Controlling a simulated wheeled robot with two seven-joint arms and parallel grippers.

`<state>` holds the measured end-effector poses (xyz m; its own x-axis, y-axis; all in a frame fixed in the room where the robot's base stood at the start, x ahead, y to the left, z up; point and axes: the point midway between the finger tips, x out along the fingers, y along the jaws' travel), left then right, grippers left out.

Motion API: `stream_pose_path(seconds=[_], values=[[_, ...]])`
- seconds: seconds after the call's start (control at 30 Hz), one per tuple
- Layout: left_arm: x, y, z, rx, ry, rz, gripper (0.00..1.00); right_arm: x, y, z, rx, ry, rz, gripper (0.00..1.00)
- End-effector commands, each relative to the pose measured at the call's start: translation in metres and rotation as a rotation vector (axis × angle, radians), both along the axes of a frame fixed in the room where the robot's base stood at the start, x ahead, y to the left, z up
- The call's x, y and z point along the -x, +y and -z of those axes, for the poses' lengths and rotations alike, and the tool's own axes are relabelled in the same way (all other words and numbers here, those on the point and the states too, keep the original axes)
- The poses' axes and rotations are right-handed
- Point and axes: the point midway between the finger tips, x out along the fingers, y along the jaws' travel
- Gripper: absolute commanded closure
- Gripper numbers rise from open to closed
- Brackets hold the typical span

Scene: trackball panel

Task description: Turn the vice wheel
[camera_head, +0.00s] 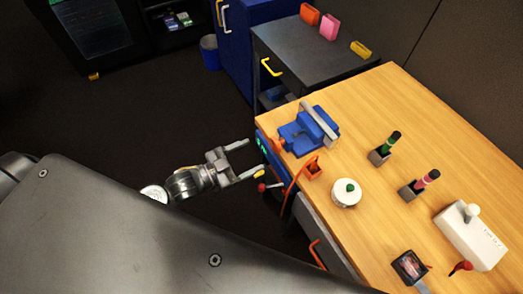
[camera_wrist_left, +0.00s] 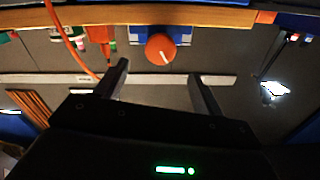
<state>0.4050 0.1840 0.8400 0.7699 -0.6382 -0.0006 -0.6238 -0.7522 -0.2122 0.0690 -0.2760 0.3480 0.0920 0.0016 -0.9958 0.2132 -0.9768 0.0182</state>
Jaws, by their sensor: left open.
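A blue vice (camera_head: 300,137) with a grey jaw bar is mounted at the near left corner of the wooden table. Its orange wheel (camera_head: 278,145) faces out past the table edge, small in the head view. In the left wrist view the round orange wheel (camera_wrist_left: 160,49) has a pale line on it and shows ahead, between the fingers. My left gripper (camera_head: 255,158) is open and empty, beside the table edge and apart from the wheel. Its two fingers also show in the left wrist view (camera_wrist_left: 158,72). My right gripper is not in view.
An orange holder (camera_head: 312,169) with a hanging orange cable stands close to the vice. A white round device with a green knob (camera_head: 346,192) and pen stands are farther along the table (camera_head: 400,105). A dark cabinet (camera_head: 300,50) stands behind. The floor left of the gripper is clear.

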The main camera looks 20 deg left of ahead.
Motion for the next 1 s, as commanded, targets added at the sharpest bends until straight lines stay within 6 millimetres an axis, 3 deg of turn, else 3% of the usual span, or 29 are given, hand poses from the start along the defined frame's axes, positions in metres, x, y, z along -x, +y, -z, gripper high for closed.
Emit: stream_pose_path(seconds=[0.1, 0.3, 0.9, 1.0], values=[[0.016, 0.013, 0.002, 0.0, 0.002, 0.001, 0.32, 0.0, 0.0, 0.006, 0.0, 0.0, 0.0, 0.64], [0.03, 0.024, 0.0, 0.001, -0.001, 0.0, 0.32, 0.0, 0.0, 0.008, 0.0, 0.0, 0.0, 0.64], [0.031, 0.026, 0.0, -0.007, -0.002, -0.002, 0.32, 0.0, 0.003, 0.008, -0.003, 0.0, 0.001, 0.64], [0.027, 0.034, 0.018, -0.058, 0.028, -0.029, 0.32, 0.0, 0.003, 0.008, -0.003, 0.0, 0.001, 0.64]])
